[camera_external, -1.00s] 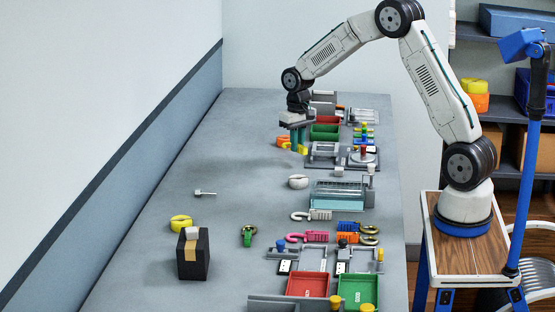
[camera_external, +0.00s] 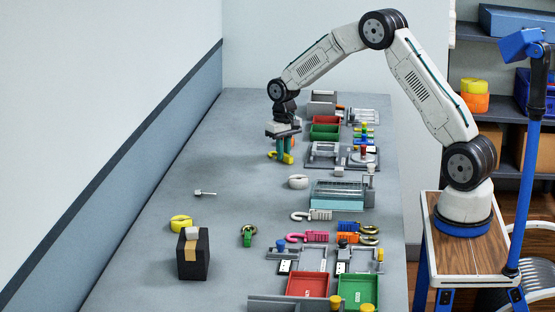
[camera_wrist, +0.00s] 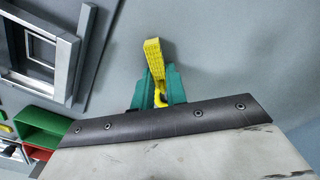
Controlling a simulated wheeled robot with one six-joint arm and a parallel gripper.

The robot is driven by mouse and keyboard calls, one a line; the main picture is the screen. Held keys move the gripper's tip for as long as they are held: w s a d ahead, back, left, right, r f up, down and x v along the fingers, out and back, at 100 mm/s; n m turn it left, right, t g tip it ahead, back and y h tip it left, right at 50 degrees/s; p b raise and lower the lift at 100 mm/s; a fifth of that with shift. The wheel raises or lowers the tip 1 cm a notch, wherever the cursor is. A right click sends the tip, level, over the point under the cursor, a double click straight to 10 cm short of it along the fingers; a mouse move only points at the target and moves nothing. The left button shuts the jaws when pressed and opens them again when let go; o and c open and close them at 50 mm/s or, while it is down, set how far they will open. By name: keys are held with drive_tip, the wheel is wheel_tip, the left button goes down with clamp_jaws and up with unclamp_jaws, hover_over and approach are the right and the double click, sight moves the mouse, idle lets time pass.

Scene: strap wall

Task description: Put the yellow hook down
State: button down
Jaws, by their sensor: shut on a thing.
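The yellow hook (camera_external: 287,158) is held in my gripper (camera_external: 280,156) over the far part of the grey table. My gripper points down, and its green fingers are shut on the hook. In the wrist view the yellow hook (camera_wrist: 153,52) sticks out between the green fingertips (camera_wrist: 158,86), and its lower part is partly hidden by them. The hook is very low over the tabletop; I cannot tell whether it touches.
The grey table (camera_external: 235,150) is bare around and left of the gripper. To the right stand a green tray (camera_external: 324,132), a red tray (camera_external: 326,120) and a grey fixture (camera_external: 322,153). A white ring (camera_external: 298,182) lies nearer the camera. A black box (camera_external: 193,255) stands at the front left.

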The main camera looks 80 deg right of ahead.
drive_tip(key=c, duration=1.4)
unclamp_jaws()
wheel_tip(320, 180, up, 12)
drive_tip(key=s+a+r+n, duration=0.2)
drive_tip(key=s+a+r, duration=0.2)
drive_tip(key=a+r, duration=0.55)
drive_tip(key=s+a+r+n, duration=0.1)
drive_tip(key=s+a+r, duration=0.1)
drive_tip(key=s+a, duration=0.4)
drive_tip(key=s+a+r+n, duration=0.1)
drive_tip(key=s+a+r, duration=0.15)
drive_tip(key=a, duration=0.55)
drive_tip(key=s+a+f+n, duration=0.1)
drive_tip(key=s+a, duration=0.3)
drive_tip(key=s, duration=0.4)
drive_tip(key=s+a+f+n, duration=0.2)
drive_tip(key=s+a, duration=0.2)
drive_tip(key=s, duration=0.3)
drive_tip(key=s+a+f+n+t, duration=0.1)
drive_tip(key=s+a, duration=0.3)
drive_tip(key=s, duration=0.4)
drive_tip(key=shift+s+a+f+n, duration=0.25)
drive_tip(key=shift+s+n, duration=0.05)
drive_tip(key=shift+n, duration=0.2)
